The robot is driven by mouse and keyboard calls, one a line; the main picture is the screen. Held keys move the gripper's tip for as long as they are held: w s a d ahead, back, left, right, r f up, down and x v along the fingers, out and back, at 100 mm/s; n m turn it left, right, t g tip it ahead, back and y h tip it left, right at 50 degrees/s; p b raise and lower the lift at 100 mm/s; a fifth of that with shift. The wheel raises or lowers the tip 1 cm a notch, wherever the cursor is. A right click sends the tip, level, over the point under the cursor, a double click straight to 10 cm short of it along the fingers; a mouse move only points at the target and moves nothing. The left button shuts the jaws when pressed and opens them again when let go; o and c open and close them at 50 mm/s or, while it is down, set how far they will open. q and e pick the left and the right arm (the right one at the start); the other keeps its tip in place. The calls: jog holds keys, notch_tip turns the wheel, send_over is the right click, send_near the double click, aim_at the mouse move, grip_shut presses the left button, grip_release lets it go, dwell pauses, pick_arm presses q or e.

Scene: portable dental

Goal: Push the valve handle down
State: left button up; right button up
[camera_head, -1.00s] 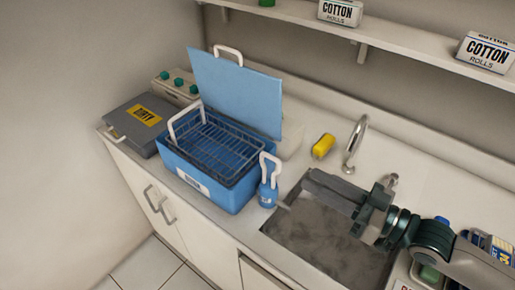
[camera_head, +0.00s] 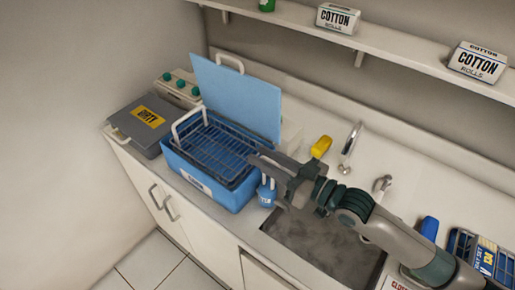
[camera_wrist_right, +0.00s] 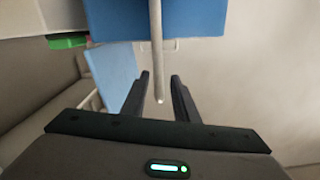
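A blue valve (camera_head: 266,197) stands at the front right corner of a blue basin. Its white upright handle (camera_head: 264,180) is partly hidden by my right gripper (camera_head: 265,163), which comes in from the right and is just above and beside it. In the right wrist view, the two dark fingers of the right gripper (camera_wrist_right: 160,85) are spread apart with nothing clamped. A pale bar (camera_wrist_right: 157,50) shows ahead between the fingers; it looks like the valve handle. I cannot tell whether a finger touches it. My left gripper is not in view.
The blue basin (camera_head: 211,187) holds a wire rack (camera_head: 220,150), with its lid (camera_head: 240,95) raised behind. A grey case (camera_head: 141,127) marked DIRTY is at left. The sink (camera_head: 320,250), tap (camera_head: 351,142) and yellow object (camera_head: 321,146) are right of the basin.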

jog(key=shift+x, duration=1.2)
